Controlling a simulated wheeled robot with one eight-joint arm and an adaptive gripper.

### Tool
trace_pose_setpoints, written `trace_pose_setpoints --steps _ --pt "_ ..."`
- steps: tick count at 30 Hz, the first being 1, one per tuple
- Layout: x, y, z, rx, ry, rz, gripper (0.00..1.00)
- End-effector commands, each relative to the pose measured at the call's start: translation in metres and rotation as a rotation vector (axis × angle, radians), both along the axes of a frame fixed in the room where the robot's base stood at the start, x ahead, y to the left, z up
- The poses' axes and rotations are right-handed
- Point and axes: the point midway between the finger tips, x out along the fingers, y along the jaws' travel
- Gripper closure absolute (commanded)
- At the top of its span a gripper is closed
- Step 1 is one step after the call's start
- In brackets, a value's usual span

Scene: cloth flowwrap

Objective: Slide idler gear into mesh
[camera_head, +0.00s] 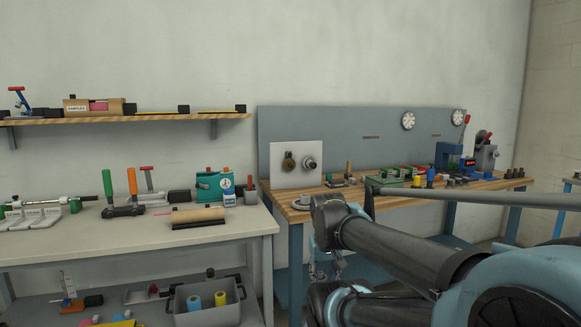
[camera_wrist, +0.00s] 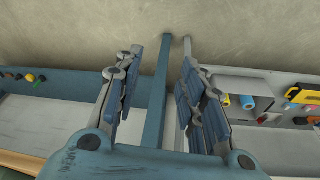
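A white upright panel (camera_head: 283,178) stands on the wooden bench at the right in the head view. My gripper (camera_wrist: 160,62) is open and empty in the wrist view, low by the benches. A blue leg (camera_wrist: 157,90) shows between its fingers, in the background. In the head view my arm mostly hides the gripper below the bench top.
The wooden bench (camera_head: 283,188) holds several fixtures and small parts right of the panel. A pale table (camera_head: 130,232) at the left carries tools, with a grey bin (camera_head: 207,310) on its lower shelf. A wall shelf (camera_head: 165,117) hangs above.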

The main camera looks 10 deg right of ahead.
Motion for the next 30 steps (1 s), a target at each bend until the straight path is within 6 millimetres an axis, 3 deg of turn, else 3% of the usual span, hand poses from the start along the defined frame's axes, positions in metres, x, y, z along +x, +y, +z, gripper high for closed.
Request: trace_pose_setpoints --steps 9,15,23,30 --pt "0.126 -0.075 0.069 -0.225 -0.400 -0.179 0.63" --pt "0.200 -0.106 0.125 -0.323 -0.673 -0.206 0.63" --pt "0.283 -0.113 0.192 -0.382 -0.994 -0.122 0.63" --pt "0.346 -0.091 0.228 -0.360 -1.210 0.063 0.63"
